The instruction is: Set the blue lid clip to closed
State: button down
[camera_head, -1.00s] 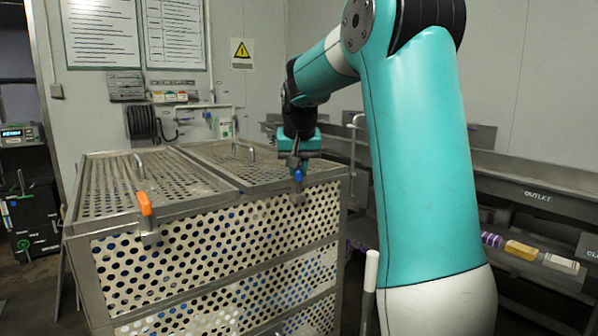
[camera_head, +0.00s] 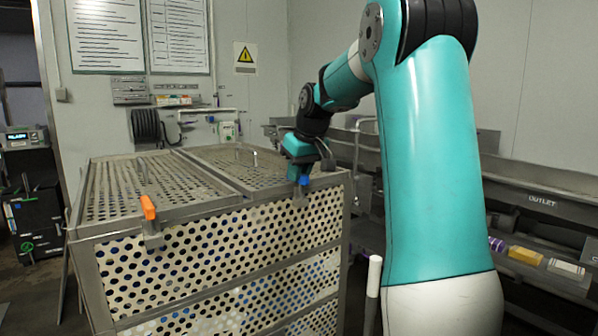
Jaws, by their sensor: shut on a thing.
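The blue lid clip (camera_head: 304,181) sits at the front top edge of the perforated metal crate (camera_head: 226,205), near its right corner. Only a small blue part shows, beside and below my gripper (camera_head: 299,180). My gripper reaches down from the teal wrist and is shut on the blue clip. The fingertips are small and partly hidden by the wrist and the clip. The clip's exact angle is hard to tell at this size.
An orange clip (camera_head: 148,207) stands tilted up on the same front edge, to the left. Lid handles (camera_head: 142,170) rise from the crate top. A white-tipped post (camera_head: 375,272) stands right of the crate. A conveyor bench (camera_head: 540,200) runs along the right.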

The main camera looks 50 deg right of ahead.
jog(key=shift+r, duration=0.15)
jog(key=c, duration=1.1)
grip_release()
jog(key=p+v, duration=0.3)
jog(key=v, duration=1.4)
jog(key=shift+s+a, duration=0.1)
jog(key=shift+s, duration=0.05)
